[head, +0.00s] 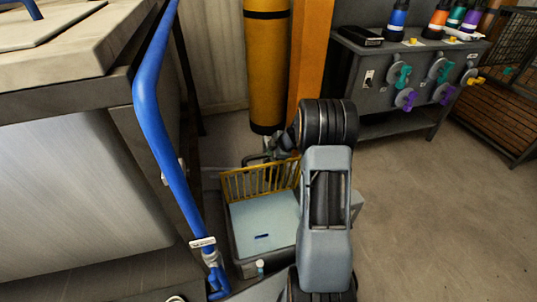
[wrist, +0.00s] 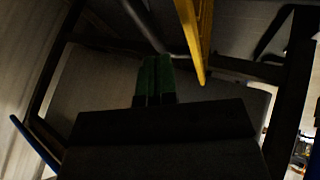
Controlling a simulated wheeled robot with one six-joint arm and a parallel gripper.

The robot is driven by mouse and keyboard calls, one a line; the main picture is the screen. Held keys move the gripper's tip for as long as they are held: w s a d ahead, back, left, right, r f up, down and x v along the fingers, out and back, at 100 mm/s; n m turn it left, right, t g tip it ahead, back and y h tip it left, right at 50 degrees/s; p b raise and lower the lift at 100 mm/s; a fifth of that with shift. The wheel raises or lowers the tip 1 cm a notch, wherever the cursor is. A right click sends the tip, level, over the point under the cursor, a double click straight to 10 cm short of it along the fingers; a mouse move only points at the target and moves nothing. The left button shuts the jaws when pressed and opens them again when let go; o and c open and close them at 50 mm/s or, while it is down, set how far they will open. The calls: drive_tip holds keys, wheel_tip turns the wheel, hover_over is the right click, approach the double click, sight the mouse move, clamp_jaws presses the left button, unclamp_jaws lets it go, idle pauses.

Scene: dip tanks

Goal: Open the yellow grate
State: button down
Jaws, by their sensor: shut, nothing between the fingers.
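The yellow grate (head: 258,181) stands raised along the back edge of a low grey basin (head: 235,250) in the head view. The basin's open top shows a pale blue surface with a small dark blue piece (head: 262,237) on it. In the wrist view a yellow bar of the grate (wrist: 197,45) runs down just right of my gripper (wrist: 153,78). My gripper's green fingertips are together with nothing between them. In the head view my arm covers the right side of the basin, and the fingertips are hard to make out behind the grate. I cannot tell whether they touch it.
A blue pipe (head: 157,110) bends down along the large tank (head: 75,190) at left. A yellow cylinder (head: 266,70) and an orange post (head: 311,50) stand behind the basin. A grey valve bench (head: 400,75) is at the back right. The floor at right is clear.

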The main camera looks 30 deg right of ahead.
sight(264, 157)
drive_tip(key=shift+b+x, duration=0.45)
drive_tip(key=shift+x, duration=3.05)
